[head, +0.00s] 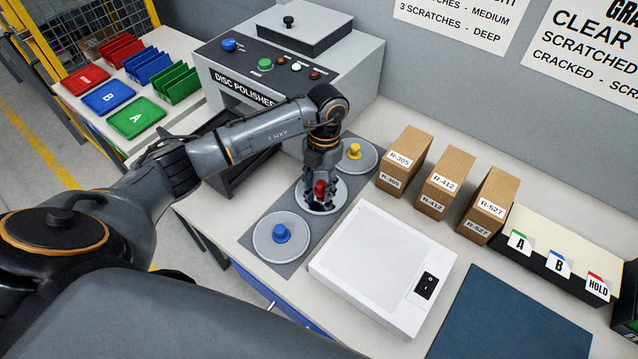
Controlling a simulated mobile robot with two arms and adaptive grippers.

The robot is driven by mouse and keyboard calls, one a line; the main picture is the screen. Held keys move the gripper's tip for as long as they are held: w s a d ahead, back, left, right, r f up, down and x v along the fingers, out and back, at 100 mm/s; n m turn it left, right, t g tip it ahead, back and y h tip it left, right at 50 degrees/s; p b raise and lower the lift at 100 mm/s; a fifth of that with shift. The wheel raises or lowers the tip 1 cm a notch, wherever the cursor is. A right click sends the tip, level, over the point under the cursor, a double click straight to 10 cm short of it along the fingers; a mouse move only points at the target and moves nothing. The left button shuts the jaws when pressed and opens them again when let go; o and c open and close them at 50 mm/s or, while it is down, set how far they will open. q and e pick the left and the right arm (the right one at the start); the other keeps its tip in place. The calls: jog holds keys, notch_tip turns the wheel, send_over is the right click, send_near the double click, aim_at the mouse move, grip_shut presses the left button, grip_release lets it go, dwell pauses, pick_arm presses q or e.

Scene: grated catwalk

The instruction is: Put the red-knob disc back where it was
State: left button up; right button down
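The red-knob disc (337,196) is pale and round, in the middle of a grey mat (322,222) with three discs in a row. Its red knob (320,187) points up. The yellow-knob disc (367,163) lies behind it, and the blue-knob disc (262,236) in front. My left gripper (320,203) points down over the red-knob disc, fingers low on both sides of the red knob. Whether they grip the knob is too small to tell. The gripper hides part of the disc. My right gripper is not in view.
A white box with a black switch (356,262) stands right of the mat. The disc polisher (345,68) is behind. Several cartons (446,177) and a label holder (532,254) line the wall. A dark blue mat (515,318) is bare.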

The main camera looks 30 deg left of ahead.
aim_at(322, 180)
pick_arm(q)
notch_tip(322, 180, up, 12)
jog(key=w+b, duration=0.2)
jog(key=b, duration=0.1)
dwell(0.3)
dwell(0.5)
